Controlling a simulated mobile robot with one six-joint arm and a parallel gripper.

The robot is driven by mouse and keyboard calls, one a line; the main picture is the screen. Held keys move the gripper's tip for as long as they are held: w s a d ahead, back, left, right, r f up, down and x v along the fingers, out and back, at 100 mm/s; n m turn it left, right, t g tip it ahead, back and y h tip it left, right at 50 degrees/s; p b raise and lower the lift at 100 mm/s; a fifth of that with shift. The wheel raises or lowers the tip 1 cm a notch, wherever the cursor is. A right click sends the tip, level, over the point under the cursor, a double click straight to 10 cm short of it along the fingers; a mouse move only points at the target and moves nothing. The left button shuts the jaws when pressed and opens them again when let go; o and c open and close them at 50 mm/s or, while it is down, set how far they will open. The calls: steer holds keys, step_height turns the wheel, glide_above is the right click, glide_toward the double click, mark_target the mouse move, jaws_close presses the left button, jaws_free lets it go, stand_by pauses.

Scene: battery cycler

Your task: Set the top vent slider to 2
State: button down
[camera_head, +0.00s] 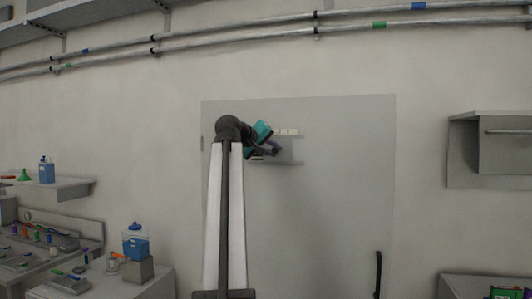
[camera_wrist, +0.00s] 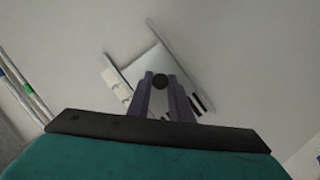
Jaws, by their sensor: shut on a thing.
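The grey battery cycler (camera_head: 292,158) is mounted on the large grey panel, partly hidden behind my arm and gripper. It also shows in the wrist view (camera_wrist: 152,66), tilted, with a cream strip (camera_wrist: 117,90) along one side and black slots (camera_wrist: 203,103) near another. My gripper (camera_head: 275,149) is at the cycler's front. In the wrist view its two purple-grey fingers (camera_wrist: 160,88) are closed around a dark round knob (camera_wrist: 160,81), which appears to be the vent slider. The slider's scale and its current number cannot be read.
A grey shelf box (camera_head: 500,148) hangs on the right wall. A bench with a blue-capped container (camera_head: 136,243) stands at lower left, and a small shelf (camera_head: 60,188) is above it. A black door handle (camera_head: 378,275) is at lower right. Pipes run overhead.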

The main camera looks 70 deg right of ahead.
steer(key=shift+s, duration=0.55)
steer(key=c, duration=1.6)
jaws_free()
steer(key=shift+w, duration=0.1)
steer(key=shift+a, duration=0.1)
steer(key=shift+w+a+r+b, duration=0.1)
steer(key=shift+w+a+b, duration=0.05)
steer(key=shift+a+b, duration=0.3)
steer(key=v, duration=1.2)
steer(key=shift+a+r+p, duration=0.15)
steer(key=shift+a+p, duration=0.2)
